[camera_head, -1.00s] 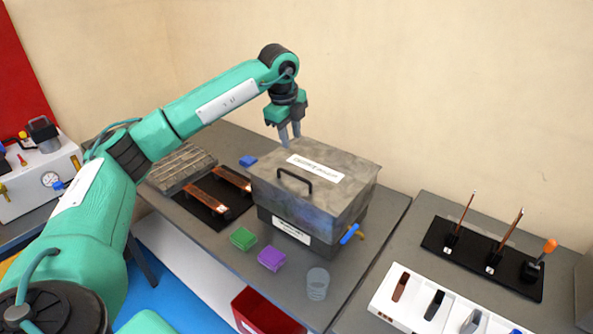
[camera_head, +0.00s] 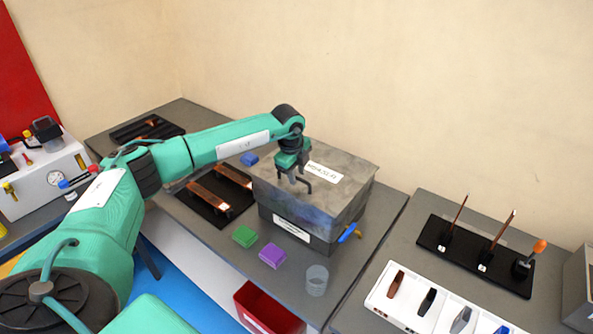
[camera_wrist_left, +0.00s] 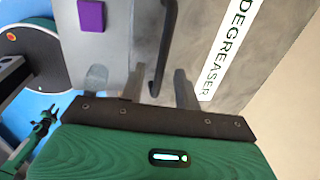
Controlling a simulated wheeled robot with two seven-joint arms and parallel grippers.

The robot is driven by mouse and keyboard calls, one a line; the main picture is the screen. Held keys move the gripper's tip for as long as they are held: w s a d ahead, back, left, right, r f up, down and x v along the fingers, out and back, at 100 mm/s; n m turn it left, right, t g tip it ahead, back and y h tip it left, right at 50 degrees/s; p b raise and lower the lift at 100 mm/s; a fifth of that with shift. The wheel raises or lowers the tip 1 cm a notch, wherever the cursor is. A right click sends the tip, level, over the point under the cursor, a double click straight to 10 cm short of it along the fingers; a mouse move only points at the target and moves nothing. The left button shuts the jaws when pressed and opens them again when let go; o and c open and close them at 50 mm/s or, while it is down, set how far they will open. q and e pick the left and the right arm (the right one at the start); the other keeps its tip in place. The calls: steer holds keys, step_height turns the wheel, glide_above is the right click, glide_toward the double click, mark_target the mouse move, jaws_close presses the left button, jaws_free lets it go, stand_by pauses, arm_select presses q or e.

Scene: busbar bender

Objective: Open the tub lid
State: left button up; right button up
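The grey tub (camera_head: 340,225) stands on the table with its flat grey lid (camera_head: 345,180) lying closed on it. The lid bears a white label, which reads DEGREASER in the left wrist view (camera_wrist_left: 228,45). A black bar handle (camera_head: 325,182) is on the lid near its front edge. My left gripper (camera_head: 294,181) is at the handle, pointing down. In the left wrist view my left gripper (camera_wrist_left: 157,88) is open, with one finger on each side of the black handle (camera_wrist_left: 166,45). Contact with the handle cannot be told.
Green (camera_head: 244,236) and purple (camera_head: 272,256) blocks and a clear cup (camera_head: 317,281) stand in front of the tub. A blue-handled tap (camera_head: 348,232) sticks out at its right. Copper bars lie on a black mat (camera_head: 200,205) to the left. A wall rises behind.

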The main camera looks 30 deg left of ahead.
arm_select(q)
jaws_close()
